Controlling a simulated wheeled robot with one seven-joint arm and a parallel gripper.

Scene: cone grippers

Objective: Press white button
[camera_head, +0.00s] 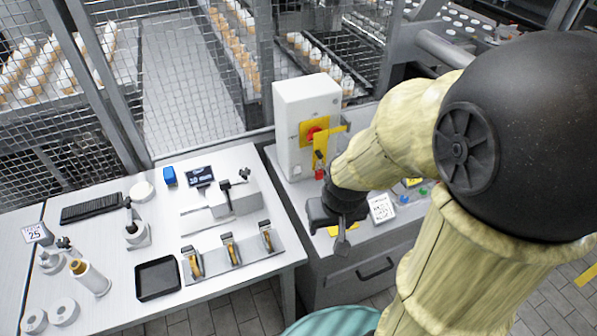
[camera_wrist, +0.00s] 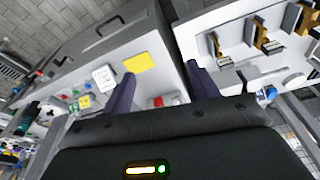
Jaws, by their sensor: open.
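My gripper (camera_head: 341,232) hangs above the grey control cabinet (camera_head: 330,268) in the head view, pointing down. In the wrist view its two dark fingers (camera_wrist: 161,86) stand apart with nothing between them. On the panel a blue button (camera_head: 403,199) and a green button (camera_head: 423,191) show right of the gripper. In the wrist view a red button (camera_wrist: 157,101) shows between the fingers, close to a yellow label (camera_wrist: 139,62). I cannot make out a white button in either view; part of the panel is hidden by my gripper and arm.
A white box (camera_head: 293,104) with a red rotary switch (camera_head: 313,132) rises behind the gripper. A white card (camera_head: 382,208) lies on the panel. The white table (camera_head: 110,250) at left holds a black tray (camera_head: 158,278) and fixtures. Mesh fencing stands behind.

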